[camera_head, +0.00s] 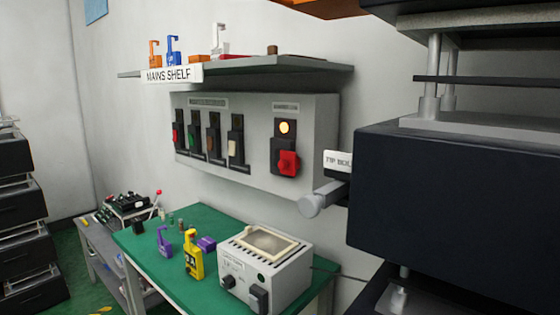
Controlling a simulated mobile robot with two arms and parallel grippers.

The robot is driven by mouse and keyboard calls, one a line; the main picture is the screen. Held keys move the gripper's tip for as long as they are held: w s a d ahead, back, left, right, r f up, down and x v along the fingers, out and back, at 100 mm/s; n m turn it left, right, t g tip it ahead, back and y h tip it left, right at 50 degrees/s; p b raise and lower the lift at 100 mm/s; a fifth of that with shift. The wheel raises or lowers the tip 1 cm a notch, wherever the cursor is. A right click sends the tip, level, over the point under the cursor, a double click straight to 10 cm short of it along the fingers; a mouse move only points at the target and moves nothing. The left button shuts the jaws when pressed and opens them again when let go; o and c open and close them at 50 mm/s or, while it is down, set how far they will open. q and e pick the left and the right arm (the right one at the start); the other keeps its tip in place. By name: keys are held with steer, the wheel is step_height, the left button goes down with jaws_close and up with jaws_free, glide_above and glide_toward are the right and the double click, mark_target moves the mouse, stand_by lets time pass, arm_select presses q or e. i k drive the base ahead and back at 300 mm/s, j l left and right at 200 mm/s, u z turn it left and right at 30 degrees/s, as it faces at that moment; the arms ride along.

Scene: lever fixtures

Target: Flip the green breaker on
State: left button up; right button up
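A grey breaker panel (257,117) is fixed to the white wall below a shelf. It carries a row of breakers in black housings. The green breaker (195,142) is second from the left, between a red one (176,136) and a brown one (212,145); a cream one (233,148) is to the right. The green handle is small here; whether it is up or down is hard to tell. Neither of my grippers is in view.
The mains shelf (300,66) juts out above. Below, a green-topped table (205,222) holds a grey device (265,275) and padlocks. Dark equipment (450,210) fills the right.

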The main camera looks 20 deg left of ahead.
mark_target(190, 135)
steer(key=j+z, duration=0.5)
steer(key=j, duration=2.45)
